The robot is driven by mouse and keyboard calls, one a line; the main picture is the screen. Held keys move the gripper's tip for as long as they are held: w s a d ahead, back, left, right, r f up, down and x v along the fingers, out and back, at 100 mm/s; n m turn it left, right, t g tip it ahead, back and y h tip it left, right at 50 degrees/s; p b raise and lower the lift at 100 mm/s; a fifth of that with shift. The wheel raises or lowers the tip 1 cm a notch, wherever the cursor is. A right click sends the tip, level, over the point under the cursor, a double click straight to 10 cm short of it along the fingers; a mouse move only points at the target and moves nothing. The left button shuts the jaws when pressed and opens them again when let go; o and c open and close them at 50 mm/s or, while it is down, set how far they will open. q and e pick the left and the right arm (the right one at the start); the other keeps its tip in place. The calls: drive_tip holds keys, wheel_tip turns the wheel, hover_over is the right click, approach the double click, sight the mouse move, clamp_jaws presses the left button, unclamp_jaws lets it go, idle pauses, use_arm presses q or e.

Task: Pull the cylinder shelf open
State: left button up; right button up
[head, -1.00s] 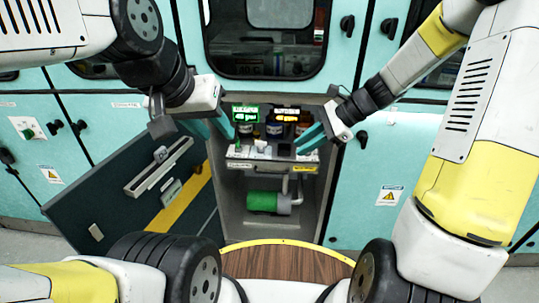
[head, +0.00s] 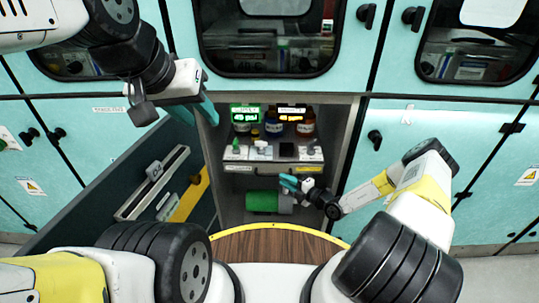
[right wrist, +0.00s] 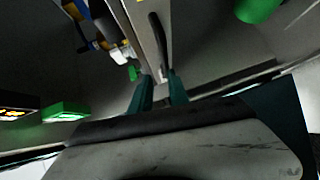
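The shelf (head: 272,168) sits inside the open cabinet, with a pale front edge bearing yellow labels. Bottles (head: 274,130) with white labels stand at its back, below two lit displays. My right gripper (head: 287,183) is just below and in front of the shelf's front edge. In the right wrist view its teal fingers (right wrist: 160,92) are apart, with a dark handle bar (right wrist: 160,40) lined up between and just beyond their tips. I cannot tell whether they touch it. My left gripper (head: 209,109) is at the cabinet's upper left edge, away from the shelf; its finger gap is not clear.
A green cylinder (head: 262,202) lies in the compartment below the shelf, close to my right gripper. The cabinet door (head: 120,190) hangs open at the left. A round wooden surface (head: 275,247) with a yellow rim is in front.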

sight(272, 175)
drive_tip(key=shift+m, duration=0.5)
drive_tip(key=x, duration=0.5)
drive_tip(key=f+x, duration=0.1)
drive_tip(key=x, duration=0.2)
drive_tip(key=shift+w+d+f, duration=0.1)
drive_tip(key=shift+w, duration=0.05)
clamp_jaws()
idle(0.8)
